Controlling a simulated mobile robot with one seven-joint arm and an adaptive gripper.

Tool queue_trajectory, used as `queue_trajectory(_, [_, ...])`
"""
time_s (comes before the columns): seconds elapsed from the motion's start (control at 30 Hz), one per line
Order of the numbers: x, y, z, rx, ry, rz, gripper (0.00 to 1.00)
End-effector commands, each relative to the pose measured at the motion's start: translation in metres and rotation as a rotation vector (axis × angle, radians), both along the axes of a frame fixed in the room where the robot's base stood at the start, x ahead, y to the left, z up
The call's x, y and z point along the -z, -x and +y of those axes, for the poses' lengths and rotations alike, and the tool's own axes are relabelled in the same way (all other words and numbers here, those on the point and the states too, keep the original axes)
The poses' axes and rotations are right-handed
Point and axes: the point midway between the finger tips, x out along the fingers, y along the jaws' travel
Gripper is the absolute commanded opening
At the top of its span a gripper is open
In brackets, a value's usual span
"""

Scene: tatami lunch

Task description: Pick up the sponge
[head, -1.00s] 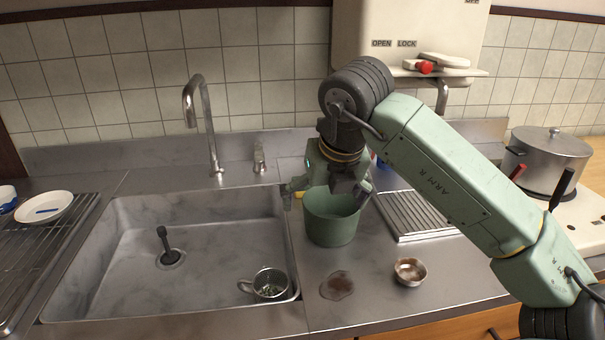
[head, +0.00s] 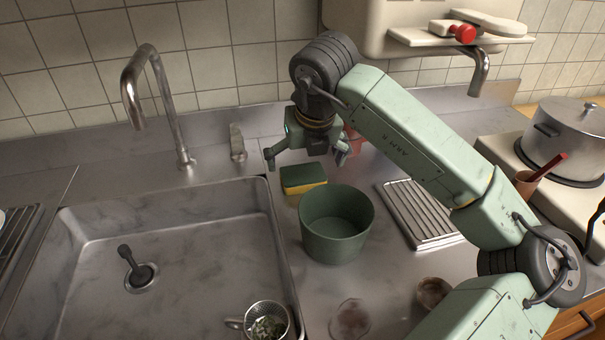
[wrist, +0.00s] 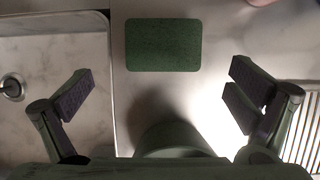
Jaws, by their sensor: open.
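The sponge (head: 302,179) has a green top and a yellow lower part. It lies on the counter behind a green bucket, to the right of the sink. In the wrist view the sponge (wrist: 163,45) shows its whole green top, beyond the fingers and near the top centre. My gripper (head: 306,158) is open and empty above the counter, close to the sponge in the head view. In the wrist view its fingers (wrist: 160,95) are spread wide, with bare counter between them. The sponge is not touched by either finger there.
The green bucket (head: 336,225) stands just in front of the sponge; its rim (wrist: 175,135) shows low in the wrist view. The sink (head: 165,195) is to the left, with a tall faucet (head: 160,105) behind. A ribbed drain tray (head: 418,213) lies to the right. A small bowl (head: 432,292) stands in front.

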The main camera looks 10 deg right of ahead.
Motion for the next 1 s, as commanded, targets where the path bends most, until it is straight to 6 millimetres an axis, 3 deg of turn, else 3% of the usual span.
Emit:
queue_trajectory(0.17, [0.011,-0.004,-0.001,-0.001,-0.003,0.001,1.00])
queue_trajectory(0.43, [0.047,-0.016,-0.004,-0.001,-0.002,0.000,1.00])
queue_trajectory(0.73, [0.054,-0.018,-0.004,-0.001,0.000,-0.001,1.00])
queue_trajectory(1.0, [0.053,-0.018,-0.004,-0.001,0.000,-0.001,0.82])
